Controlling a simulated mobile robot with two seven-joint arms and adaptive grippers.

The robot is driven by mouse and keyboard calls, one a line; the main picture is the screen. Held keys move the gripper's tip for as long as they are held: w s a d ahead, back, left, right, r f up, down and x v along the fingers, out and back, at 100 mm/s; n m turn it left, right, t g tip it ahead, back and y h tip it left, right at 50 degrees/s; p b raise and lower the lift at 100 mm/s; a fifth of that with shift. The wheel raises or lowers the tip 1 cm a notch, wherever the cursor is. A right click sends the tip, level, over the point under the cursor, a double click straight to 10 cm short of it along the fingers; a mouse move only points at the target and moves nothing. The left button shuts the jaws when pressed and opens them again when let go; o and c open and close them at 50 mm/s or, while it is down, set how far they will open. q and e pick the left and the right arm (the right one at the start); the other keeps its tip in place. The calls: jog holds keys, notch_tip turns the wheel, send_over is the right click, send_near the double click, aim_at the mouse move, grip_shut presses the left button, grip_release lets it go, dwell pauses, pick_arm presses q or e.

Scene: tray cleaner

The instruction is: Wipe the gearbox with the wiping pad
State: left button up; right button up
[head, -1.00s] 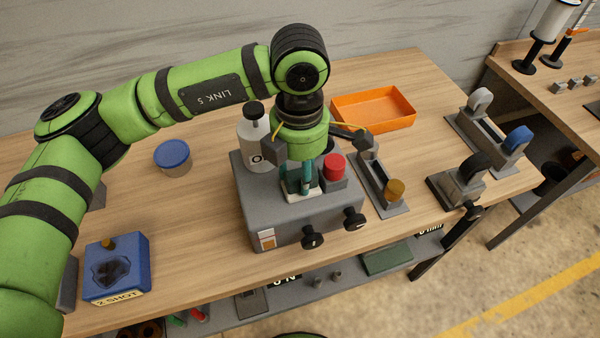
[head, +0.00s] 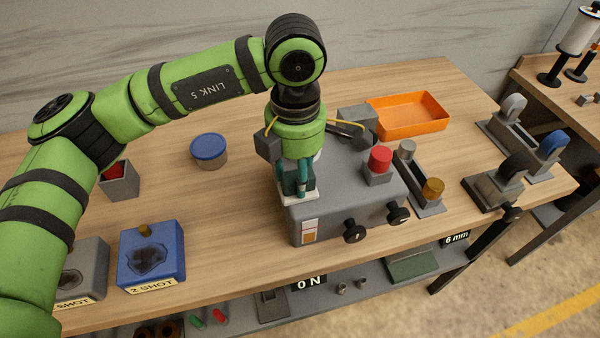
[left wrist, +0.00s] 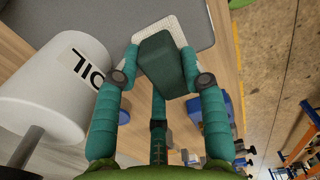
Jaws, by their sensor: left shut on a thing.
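The grey gearbox (head: 340,200) stands on the wooden bench, with a red button (head: 379,160) on top and two black knobs on its front. My left gripper (head: 297,188) points down and is shut on the green handle of the white wiping pad (head: 303,197). The pad is at the left end of the gearbox top; whether it presses on it I cannot tell. My right gripper is not in view.
A white oil bottle (left wrist: 50,90) stands close to my left gripper, mostly hidden in the head view. A blue-lidded tub (head: 208,150), blue block (head: 150,255), orange tray (head: 408,115) and grey fixtures (head: 495,180) are around. Bare bench lies left of the gearbox.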

pick_arm(q)
jog(key=shift+a+r+p, duration=0.2)
jog(key=shift+r+p, duration=0.05)
jog(key=shift+r, duration=0.4)
jog(key=shift+a+r+p, duration=0.2)
jog(key=shift+r+p, duration=0.05)
jog(key=shift+r, duration=0.35)
jog(key=shift+d+r+p, duration=0.25)
jog(key=shift+r, duration=0.3)
jog(key=shift+d+r+p, duration=0.2)
jog(key=shift+r+p, duration=0.05)
jog(key=shift+r, duration=0.25)
jog(key=shift+a+r+p, duration=0.25)
jog(key=shift+r+p, duration=0.25)
jog(key=shift+r, duration=0.65)
jog(key=shift+d+r, duration=0.15)
jog(key=shift+r, duration=0.45)
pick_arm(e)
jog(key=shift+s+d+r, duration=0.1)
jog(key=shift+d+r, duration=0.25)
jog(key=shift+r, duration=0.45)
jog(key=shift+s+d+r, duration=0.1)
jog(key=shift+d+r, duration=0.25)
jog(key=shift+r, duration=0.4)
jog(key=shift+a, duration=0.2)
